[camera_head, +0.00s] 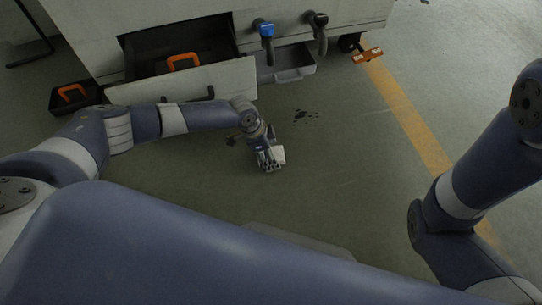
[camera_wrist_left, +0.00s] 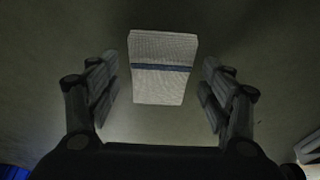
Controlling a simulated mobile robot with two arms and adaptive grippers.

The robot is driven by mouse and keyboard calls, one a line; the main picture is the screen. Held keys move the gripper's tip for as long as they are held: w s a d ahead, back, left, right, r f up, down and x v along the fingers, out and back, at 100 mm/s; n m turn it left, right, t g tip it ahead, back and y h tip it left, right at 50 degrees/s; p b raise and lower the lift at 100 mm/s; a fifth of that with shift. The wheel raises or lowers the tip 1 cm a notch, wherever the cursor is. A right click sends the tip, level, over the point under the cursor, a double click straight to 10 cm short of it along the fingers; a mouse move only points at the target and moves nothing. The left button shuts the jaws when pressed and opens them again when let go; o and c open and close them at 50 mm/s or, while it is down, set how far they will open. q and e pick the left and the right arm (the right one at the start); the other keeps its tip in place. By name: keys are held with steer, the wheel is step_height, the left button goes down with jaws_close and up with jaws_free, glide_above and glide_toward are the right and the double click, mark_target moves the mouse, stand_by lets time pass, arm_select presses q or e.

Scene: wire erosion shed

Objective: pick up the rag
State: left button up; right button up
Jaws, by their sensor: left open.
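The rag (camera_wrist_left: 161,88) is a pale, folded cloth with a dark blue stripe across it. In the left wrist view it lies on the floor between and ahead of the open fingers of my left gripper (camera_wrist_left: 161,98), with a gap on each side. In the head view the rag (camera_head: 279,154) shows as a small pale patch, partly hidden by my left gripper (camera_head: 270,162), which reaches down over it. My right gripper is not in view; only part of the right arm shows.
A white cabinet (camera_head: 190,84) with an open drawer stands at the back. Blue (camera_head: 264,30) and black (camera_head: 318,20) handled items hang on its front. A grey bin (camera_head: 293,74) is beside the drawer. Dark stains (camera_head: 305,115) lie near the rag. Floor to the right is mostly clear.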

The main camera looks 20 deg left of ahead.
arm_select(q)
steer(key=shift+f, duration=0.25)
stand_by(0.4)
steer(key=shift+c, duration=0.3)
steer(key=c, duration=1)
